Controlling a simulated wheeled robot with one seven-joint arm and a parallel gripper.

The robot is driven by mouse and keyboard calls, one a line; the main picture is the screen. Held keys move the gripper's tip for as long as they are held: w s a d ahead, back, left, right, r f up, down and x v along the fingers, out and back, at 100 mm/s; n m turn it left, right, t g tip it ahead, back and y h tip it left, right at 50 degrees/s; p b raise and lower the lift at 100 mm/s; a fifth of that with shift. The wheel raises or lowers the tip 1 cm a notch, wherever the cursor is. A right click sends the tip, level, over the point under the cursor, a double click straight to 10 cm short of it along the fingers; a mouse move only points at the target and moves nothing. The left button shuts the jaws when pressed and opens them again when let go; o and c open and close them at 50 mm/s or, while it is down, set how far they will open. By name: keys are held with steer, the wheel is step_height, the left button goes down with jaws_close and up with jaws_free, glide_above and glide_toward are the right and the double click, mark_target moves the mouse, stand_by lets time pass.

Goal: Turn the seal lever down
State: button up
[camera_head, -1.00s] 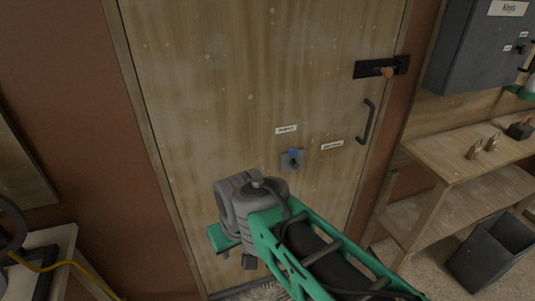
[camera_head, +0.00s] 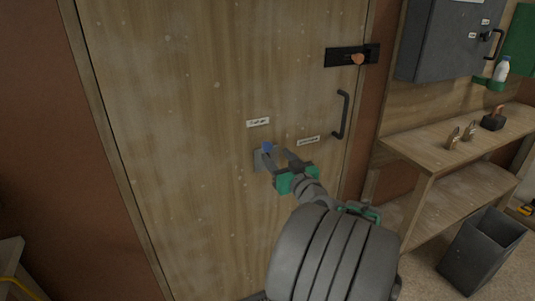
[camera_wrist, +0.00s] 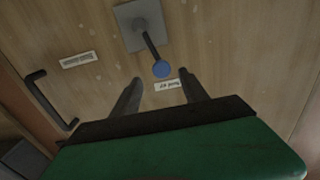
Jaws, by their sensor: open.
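The seal lever shows in the wrist view as a dark rod with a blue knob (camera_wrist: 161,69) on a grey square plate (camera_wrist: 130,38) on the wooden door. In the head view the blue knob (camera_head: 267,146) is partly hidden by my fingers and the grey plate (camera_head: 258,160) sits below it. The lever points toward the upper of two white labels (camera_head: 258,122). My gripper (camera_head: 277,152) is open and empty in front of the plate. In the wrist view the knob appears between my fingertips (camera_wrist: 161,78); I cannot tell whether they touch it.
A dark door handle (camera_head: 341,115) and a black latch with an orange knob (camera_head: 352,56) are to the right on the door. A shelf bench (camera_head: 420,155) with tools, a grey cabinet (camera_head: 435,45) and a dark bin (camera_head: 482,250) stand farther right. The door's left side is clear.

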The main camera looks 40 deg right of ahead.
mark_target(268, 148)
steer(key=x, duration=0.6)
steer(key=shift+w+p, duration=0.35)
steer(key=shift+w, duration=0.1)
steer(key=shift+c, duration=0.2)
jaws_close()
stand_by(0.6)
